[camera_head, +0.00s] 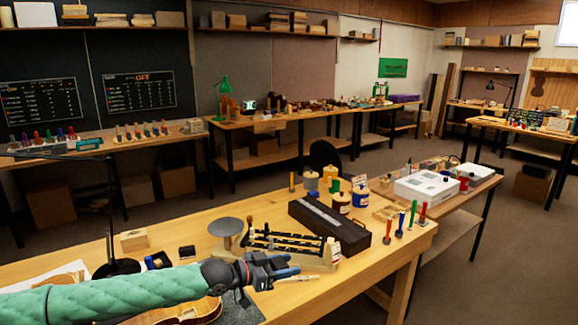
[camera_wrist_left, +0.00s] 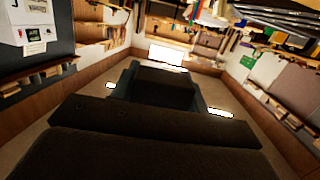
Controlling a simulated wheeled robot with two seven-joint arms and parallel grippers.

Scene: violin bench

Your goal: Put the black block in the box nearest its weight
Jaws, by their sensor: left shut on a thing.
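My left gripper (camera_head: 284,268) reaches in from the left over the front of the near bench. It is shut on the black block (camera_wrist_left: 165,88), which shows as a dark block between the fingers in the left wrist view. In the head view the dark fingers mostly hide the block. A small open wooden box (camera_head: 134,240) stands on the bench to the left of the gripper. A small black object (camera_head: 187,252) lies between that box and my gripper; I cannot tell what it is. My right gripper is not in view.
Behind the gripper stand a grey round disc on a stand (camera_head: 226,227), a dark rack (camera_head: 285,243) and a long black case (camera_head: 330,222). Jars and colored-handled tools (camera_head: 413,212) stand to the right. A violin body (camera_head: 190,312) lies under my arm.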

